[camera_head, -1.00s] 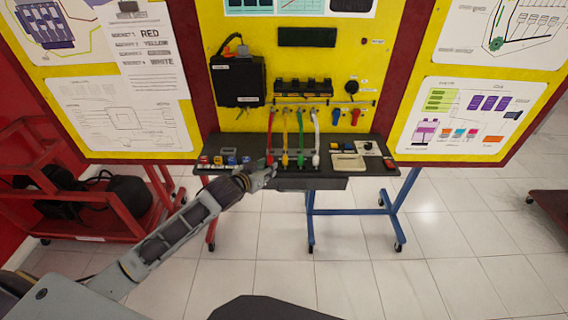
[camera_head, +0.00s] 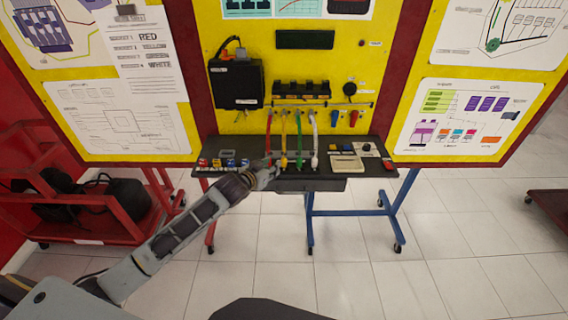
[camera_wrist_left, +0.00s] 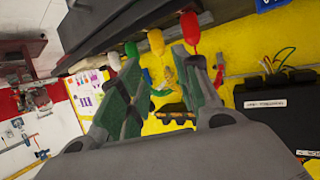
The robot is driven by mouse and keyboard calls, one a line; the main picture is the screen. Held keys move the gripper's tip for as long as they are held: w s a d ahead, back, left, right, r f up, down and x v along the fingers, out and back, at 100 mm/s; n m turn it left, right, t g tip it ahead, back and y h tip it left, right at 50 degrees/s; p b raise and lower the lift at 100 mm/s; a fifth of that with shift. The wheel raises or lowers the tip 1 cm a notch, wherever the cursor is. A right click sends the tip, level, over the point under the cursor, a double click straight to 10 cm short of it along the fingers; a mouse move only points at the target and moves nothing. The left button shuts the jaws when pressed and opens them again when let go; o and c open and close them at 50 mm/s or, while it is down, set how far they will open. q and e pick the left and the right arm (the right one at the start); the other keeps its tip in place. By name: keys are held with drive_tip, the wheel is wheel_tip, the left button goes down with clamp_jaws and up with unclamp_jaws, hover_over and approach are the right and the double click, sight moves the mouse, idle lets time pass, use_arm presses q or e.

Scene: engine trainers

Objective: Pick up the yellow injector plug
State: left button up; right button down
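The yellow injector plug (camera_head: 284,162) stands at the lower end of a yellow cable, between the red plug (camera_head: 268,160) and the green plug (camera_head: 299,161) on the dark shelf. My left gripper (camera_head: 274,173) is at the shelf's front edge, close to the yellow plug. In the left wrist view the left gripper (camera_wrist_left: 155,78) is open, with nothing between its pads. There the yellow plug (camera_wrist_left: 156,41) shows beyond the fingertips, in line with the gap. The green plug (camera_wrist_left: 131,49) is near the left finger and the red plug (camera_wrist_left: 189,24) near the right one. My right gripper is not in view.
A white plug (camera_head: 314,161) stands right of the green one. The yellow board (camera_head: 345,92) rises behind. A black box (camera_head: 237,84) hangs on it.

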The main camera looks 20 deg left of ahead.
sight(283, 160)
use_arm(q)
drive_tip(key=x, duration=0.4)
drive_tip(key=shift+w+d+f, duration=0.1)
drive_tip(key=shift+w+f, duration=0.05)
drive_tip(key=shift+w, duration=0.2)
drive_tip(key=shift+w+f, duration=0.1)
drive_tip(key=shift+w, duration=0.05)
drive_tip(key=shift+w, duration=0.1)
drive_tip(key=shift+p+x, duration=0.45)
drive_tip(key=shift+x, duration=2)
drive_tip(key=shift+d+f, duration=0.1)
drive_tip(key=shift+f, duration=0.05)
drive_tip(key=shift+c, duration=0.5)
